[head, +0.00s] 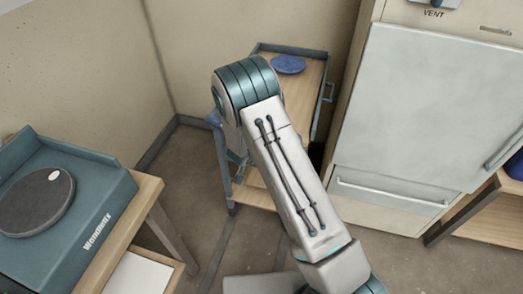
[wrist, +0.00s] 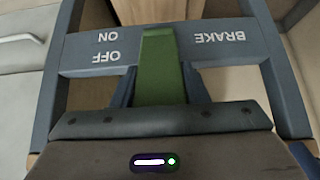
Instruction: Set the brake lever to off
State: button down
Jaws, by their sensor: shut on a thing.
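The green brake lever (wrist: 160,65) stands in the middle of the wrist view, against a blue-grey plate (wrist: 215,52). The plate reads ON and OFF on the left and BRAKE on the right, all upside down in this view. My gripper (wrist: 160,90) is shut on the lever, with one dark finger on each side. The lever's lower part is hidden by my gripper. I cannot tell from its pose which setting it is at. In the head view my arm covers the lever and the plate.
The cart (head: 311,88) with a wooden top and blue-grey frame stands behind my arm, carrying a blue disc (head: 288,64). A cream cabinet (head: 420,110) is close on its right. A Wendlefix wheel unit (head: 85,205) sits on a bench at left. Floor between is clear.

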jog(key=shift+w+d+r+p, duration=0.2)
jog(key=shift+w+r+p, duration=0.05)
jog(key=shift+w+p, duration=0.3)
jog(key=shift+w+d+r+p, duration=0.15)
jog(key=shift+w+r+p, duration=0.05)
jog(key=shift+w+p, duration=0.35)
jog(key=c, duration=0.8)
grip_release()
jog(key=shift+f, duration=0.1)
jog(key=shift+c, duration=0.2)
jog(key=shift+s, duration=0.1)
jog(key=p+v, duration=0.2)
jog(key=v, duration=1.1)
jog(key=shift+s+r+p, duration=0.25)
jog(key=shift+p, duration=0.1)
jog(key=shift+a, duration=0.1)
